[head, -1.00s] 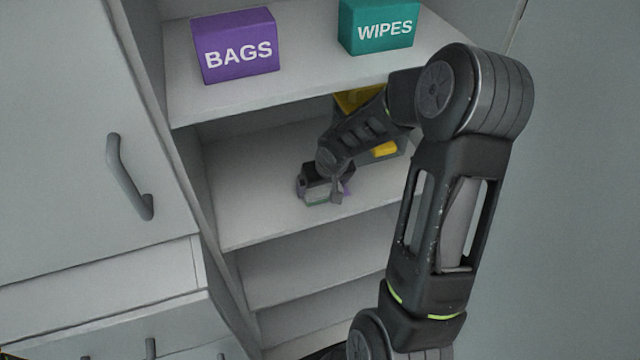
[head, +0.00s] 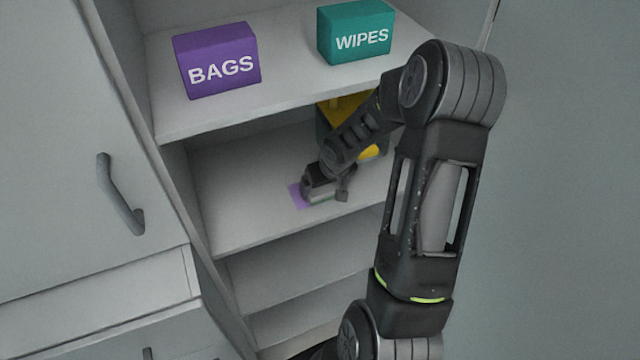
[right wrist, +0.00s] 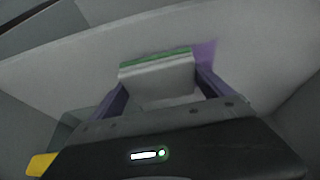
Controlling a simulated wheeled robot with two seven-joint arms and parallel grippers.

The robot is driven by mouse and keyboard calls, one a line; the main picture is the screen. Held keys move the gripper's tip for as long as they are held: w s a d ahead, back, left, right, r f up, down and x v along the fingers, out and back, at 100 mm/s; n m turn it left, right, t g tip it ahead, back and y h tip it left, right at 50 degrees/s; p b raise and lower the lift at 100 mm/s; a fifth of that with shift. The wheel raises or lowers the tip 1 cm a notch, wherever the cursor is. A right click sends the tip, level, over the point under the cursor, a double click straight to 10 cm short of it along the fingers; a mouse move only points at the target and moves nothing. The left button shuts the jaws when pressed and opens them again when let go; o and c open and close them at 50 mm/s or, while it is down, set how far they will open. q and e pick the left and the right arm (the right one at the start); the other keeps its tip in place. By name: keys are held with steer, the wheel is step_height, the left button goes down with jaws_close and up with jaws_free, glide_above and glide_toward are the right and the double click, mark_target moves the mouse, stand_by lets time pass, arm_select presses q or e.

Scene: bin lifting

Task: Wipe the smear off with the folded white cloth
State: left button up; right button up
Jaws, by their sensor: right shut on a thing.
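My right gripper (head: 324,196) is shut on the folded white cloth, low over the middle shelf (head: 240,220). In the right wrist view the cloth (right wrist: 158,78), white with a green edge, sits between the purple fingers of the gripper (right wrist: 160,85). In the head view the gripper mostly hides the cloth. A purple smear (head: 298,195) shows on the shelf just left of the gripper. It also shows in the right wrist view (right wrist: 206,52), beside the cloth; part may be hidden. My left gripper is not in view.
A purple BAGS box (head: 217,62) and a teal WIPES box (head: 356,32) stand on the shelf above. A yellow and dark container (head: 372,152) stands behind my right forearm. A closed cabinet door with a handle (head: 120,195) is at left.

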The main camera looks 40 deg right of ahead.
steer(key=shift+s+d+f, duration=0.1)
steer(key=shift+s+d, duration=0.1)
steer(key=shift+d, duration=0.3)
steer(key=shift+s+d, duration=0.2)
steer(key=shift+d, duration=0.25)
steer(key=shift+s+d, duration=0.1)
steer(key=shift+d, duration=0.3)
steer(key=shift+f+b, duration=0.1)
steer(key=shift+b, duration=0.2)
steer(key=shift+a, duration=0.1)
